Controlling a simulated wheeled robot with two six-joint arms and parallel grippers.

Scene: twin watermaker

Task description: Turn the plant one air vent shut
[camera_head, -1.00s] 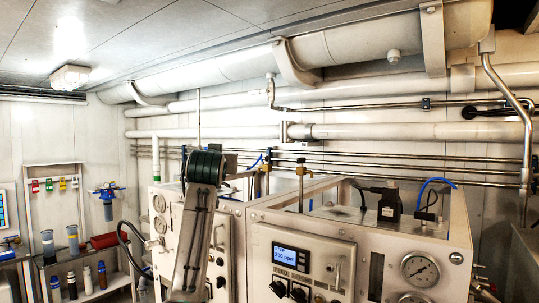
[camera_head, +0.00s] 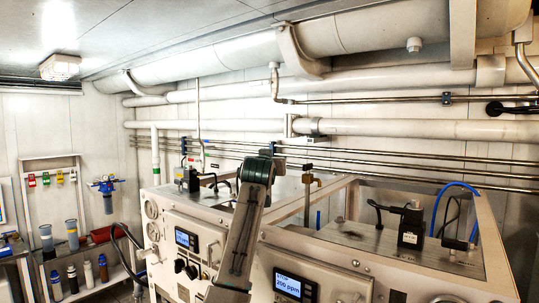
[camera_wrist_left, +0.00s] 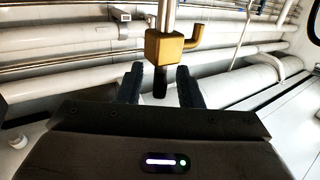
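In the left wrist view a brass air vent body (camera_wrist_left: 165,48) hangs on a metal stem, with an elbow outlet to the right. Its black stub (camera_wrist_left: 160,82) points down in the picture, between the fingers of my left gripper (camera_wrist_left: 160,86). The fingers are open, with a gap on each side of the stub. In the head view my left arm rises over the plant cabinets, and its gripper (camera_head: 264,153) is mostly hidden. A brass fitting (camera_head: 308,180) stands just right of it; I cannot tell whether it is the same vent. My right gripper is out of view.
A far cabinet with a display (camera_head: 187,240) stands left of my arm, a nearer one with a display (camera_head: 288,285) to the right. A black device (camera_head: 411,228) with cables sits on the nearer cabinet. Steel pipes (camera_head: 400,160) run along the wall behind.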

